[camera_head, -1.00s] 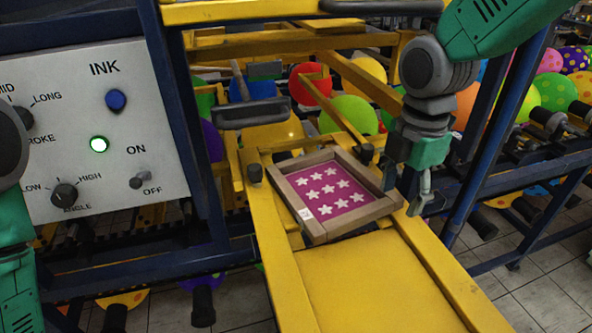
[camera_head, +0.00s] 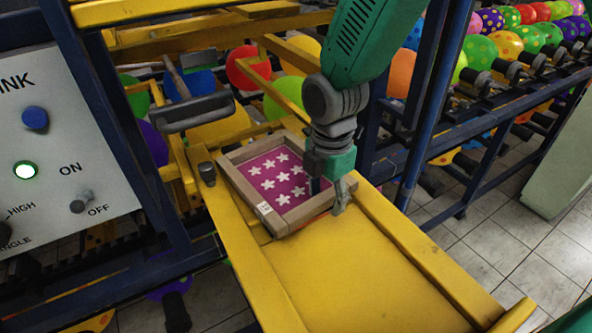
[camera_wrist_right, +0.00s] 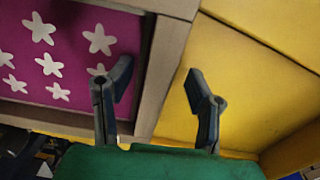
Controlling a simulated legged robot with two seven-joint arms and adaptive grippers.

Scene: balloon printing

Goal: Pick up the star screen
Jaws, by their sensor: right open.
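The star screen (camera_head: 265,208) is a wooden frame around a magenta panel with several white stars. It lies tilted on the yellow machine bed, with a small white label at its near corner. My right gripper (camera_head: 328,196) is open over the screen's near right edge, one finger on the panel side and one outside. In the right wrist view the screen's wooden rail (camera_wrist_right: 164,75) runs between the two open fingers (camera_wrist_right: 156,80). I cannot tell whether either finger touches the wood. My left gripper is out of view.
A flat yellow plate (camera_head: 335,265) lies in front of the screen, clear. A grey handle bar (camera_head: 195,112) and a dark knob (camera_head: 207,173) stand to the left. The ink control panel (camera_head: 60,150) is at far left. Balloons and blue rails are behind.

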